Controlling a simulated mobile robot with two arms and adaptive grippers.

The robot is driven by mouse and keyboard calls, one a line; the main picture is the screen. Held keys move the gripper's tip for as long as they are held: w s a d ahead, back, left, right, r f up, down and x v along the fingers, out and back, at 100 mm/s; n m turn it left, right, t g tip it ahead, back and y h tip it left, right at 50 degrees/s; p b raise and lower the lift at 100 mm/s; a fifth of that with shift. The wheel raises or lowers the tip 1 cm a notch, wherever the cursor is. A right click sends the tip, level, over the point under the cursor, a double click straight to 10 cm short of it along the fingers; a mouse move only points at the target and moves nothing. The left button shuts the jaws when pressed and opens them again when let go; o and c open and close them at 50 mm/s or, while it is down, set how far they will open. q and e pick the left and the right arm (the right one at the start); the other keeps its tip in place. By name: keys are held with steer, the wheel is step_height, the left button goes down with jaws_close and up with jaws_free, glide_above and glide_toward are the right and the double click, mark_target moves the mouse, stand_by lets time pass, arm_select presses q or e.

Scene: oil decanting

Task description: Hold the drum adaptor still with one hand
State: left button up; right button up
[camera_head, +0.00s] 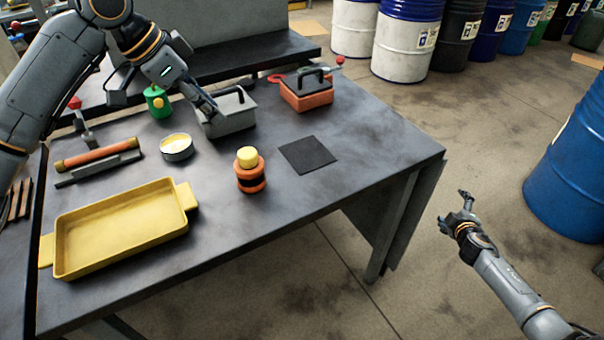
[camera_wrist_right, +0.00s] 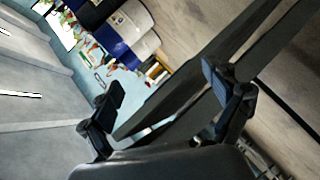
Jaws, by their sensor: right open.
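A short round orange and black piece with a yellow top (camera_head: 250,172) stands upright near the front edge of the table; I cannot tell for sure that it is the drum adaptor. My left gripper (camera_head: 209,108) reaches down from the upper left to a grey box with a black handle (camera_head: 231,116). Its fingertips are at the box's left side; contact and finger gap are unclear. My right gripper (camera_head: 461,208) is open and empty, out over the floor right of the table. Its spread fingers also show in the right wrist view (camera_wrist_right: 167,98).
On the table (camera_head: 375,150) are a yellow tray (camera_head: 112,262), a round tin (camera_head: 176,147), a green can (camera_head: 158,101), an orange box with a black handle (camera_head: 306,92) and a dark square mat (camera_head: 307,154). Blue drums (camera_head: 570,160) stand at the right. The table's right end is clear.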

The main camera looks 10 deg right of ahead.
steer(key=w+a+r+n+t+y, duration=0.1)
steer(key=w+r+n+t, duration=0.1)
steer(key=r, duration=0.7)
steer(key=w+a+r+n+t+y, duration=0.1)
steer(key=w+a+r+n+t, duration=0.1)
steer(key=r, duration=0.7)
steer(key=w+a+r+n+t+y, duration=0.1)
steer(key=w+r+n, duration=0.3)
steer(key=r, duration=0.5)
steer(key=shift+w+a+r+t, duration=0.1)
steer(key=shift+w+a+t, duration=0.55)
steer(key=shift+w, duration=0.2)
steer(key=a+r+n+y, duration=0.2)
steer(key=a+n+y, duration=0.35)
steer(key=a, duration=0.35)
steer(key=n+g+y, duration=0.8)
steer(key=n+g, duration=0.2)
steer(key=n, duration=1.3)
glide_toward(260, 173)
steer(key=shift+w+d, duration=0.15)
steer(key=shift+d, duration=0.3)
steer(key=shift+a+f+n+h, duration=0.15)
steer(key=shift+a+n+h, duration=0.1)
steer(key=shift+a+f, duration=0.2)
steer(key=shift+a, duration=0.05)
steer(key=x, duration=1.3)
steer(key=shift+w+d, duration=0.1)
steer(key=shift+w, duration=0.05)
steer(key=shift+c, duration=0.4)
